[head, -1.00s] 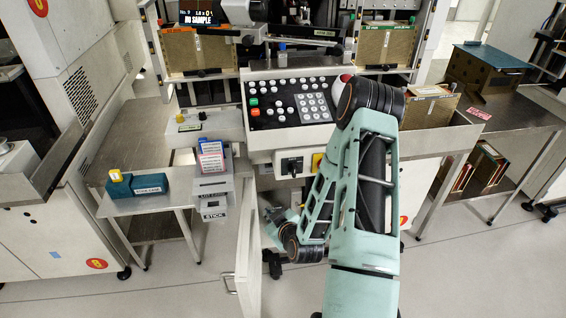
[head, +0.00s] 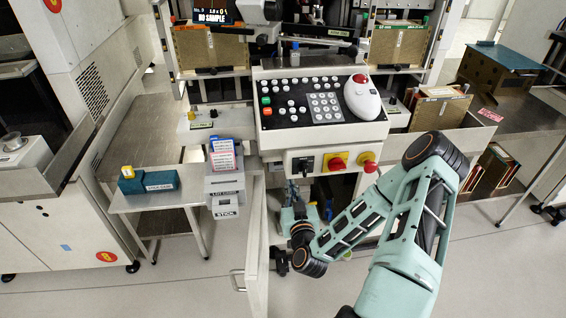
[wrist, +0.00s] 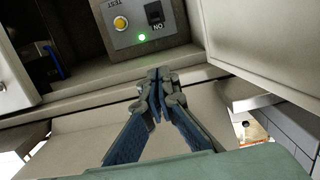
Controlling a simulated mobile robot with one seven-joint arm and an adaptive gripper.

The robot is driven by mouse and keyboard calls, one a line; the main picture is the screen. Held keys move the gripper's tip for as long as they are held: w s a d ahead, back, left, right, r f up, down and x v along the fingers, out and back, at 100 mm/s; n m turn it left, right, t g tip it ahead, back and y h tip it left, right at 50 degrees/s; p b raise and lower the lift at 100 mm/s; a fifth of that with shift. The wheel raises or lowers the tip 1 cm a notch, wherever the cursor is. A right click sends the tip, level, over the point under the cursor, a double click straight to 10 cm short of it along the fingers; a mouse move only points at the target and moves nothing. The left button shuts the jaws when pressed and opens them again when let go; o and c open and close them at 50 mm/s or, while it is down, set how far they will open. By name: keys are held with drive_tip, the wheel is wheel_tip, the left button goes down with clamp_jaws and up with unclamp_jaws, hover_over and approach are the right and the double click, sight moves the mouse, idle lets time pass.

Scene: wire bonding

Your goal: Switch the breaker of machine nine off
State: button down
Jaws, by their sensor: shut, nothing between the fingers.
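In the wrist view, a grey breaker panel (wrist: 135,12) carries a black rocker switch (wrist: 154,12) with lettering that reads ON upside down. Beside it are a yellow round button (wrist: 120,24) marked TEST and a lit green lamp (wrist: 141,37). My gripper (wrist: 156,74) is shut and empty, just below the panel in the picture and apart from the switch. In the head view, my wrist reaches low in front of the machine, beside an open cabinet door (head: 257,245).
Above my wrist is a control console (head: 280,112) with a keypad, a white mouse-like device (head: 362,98) and red knobs (head: 336,162). A side table (head: 150,200) with a teal block (head: 148,182) stands left. A pale panel edge (wrist: 260,40) is right of my gripper.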

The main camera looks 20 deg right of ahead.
drive_tip(key=b+x, duration=0.4)
drive_tip(key=x, duration=1.6)
drive_tip(key=shift+d, duration=0.1)
drive_tip(key=shift+s+a+f+b, duration=0.1)
drive_tip(key=shift+s+f+b, duration=0.35)
drive_tip(key=shift+f, duration=0.4)
drive_tip(key=shift+s+a+f+b, duration=0.1)
drive_tip(key=shift+s+f+b, duration=0.3)
drive_tip(key=shift+f, duration=0.5)
drive_tip(key=shift+a, duration=0.15)
